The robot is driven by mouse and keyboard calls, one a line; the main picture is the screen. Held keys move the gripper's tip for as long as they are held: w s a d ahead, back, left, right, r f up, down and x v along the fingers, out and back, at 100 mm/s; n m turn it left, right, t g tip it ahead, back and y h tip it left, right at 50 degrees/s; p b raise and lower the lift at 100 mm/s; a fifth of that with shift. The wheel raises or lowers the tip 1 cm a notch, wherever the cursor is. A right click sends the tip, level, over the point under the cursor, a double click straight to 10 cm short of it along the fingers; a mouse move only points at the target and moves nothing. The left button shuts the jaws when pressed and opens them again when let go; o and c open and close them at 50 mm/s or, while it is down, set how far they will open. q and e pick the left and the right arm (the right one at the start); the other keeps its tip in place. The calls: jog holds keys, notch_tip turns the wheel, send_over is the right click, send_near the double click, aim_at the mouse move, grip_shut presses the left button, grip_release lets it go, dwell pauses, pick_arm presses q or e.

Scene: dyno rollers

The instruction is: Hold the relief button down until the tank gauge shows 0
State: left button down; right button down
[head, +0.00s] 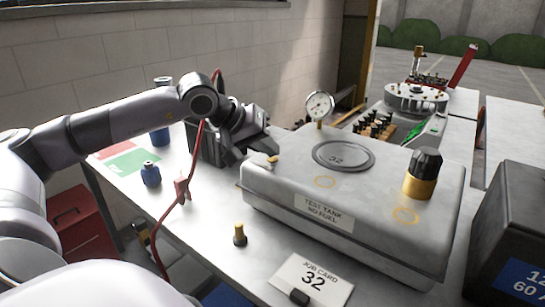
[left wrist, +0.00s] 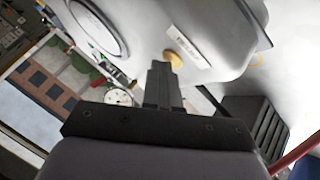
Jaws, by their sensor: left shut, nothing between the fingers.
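The grey test tank (head: 300,195) stands on the bench, with a round lid marked 32 on top. A small brass button (head: 272,160) sits at its back left corner; it also shows beside a white label in the left wrist view (left wrist: 174,60). My left gripper (head: 262,150) is shut and empty, its fingertips right at the button. I cannot tell whether they touch it or press it down. The round tank gauge (head: 319,105) stands behind the tank, and it shows in the left wrist view (left wrist: 118,97); its reading is too small to make out. My right gripper is out of view.
A black and gold cap (head: 424,172) stands on the tank's right side. A job card marked 32 (head: 312,282) and a brass-topped knob (head: 240,235) are in front. A red cable hangs by my left arm.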

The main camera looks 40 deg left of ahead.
aim_at(268, 159)
pick_arm(q)
jog(key=shift+r+p, duration=0.6)
jog(key=shift+r, duration=0.15)
notch_tip(268, 159, up, 5)
jog(key=p, duration=0.4)
jog(key=shift+r, duration=0.1)
dwell(0.5)
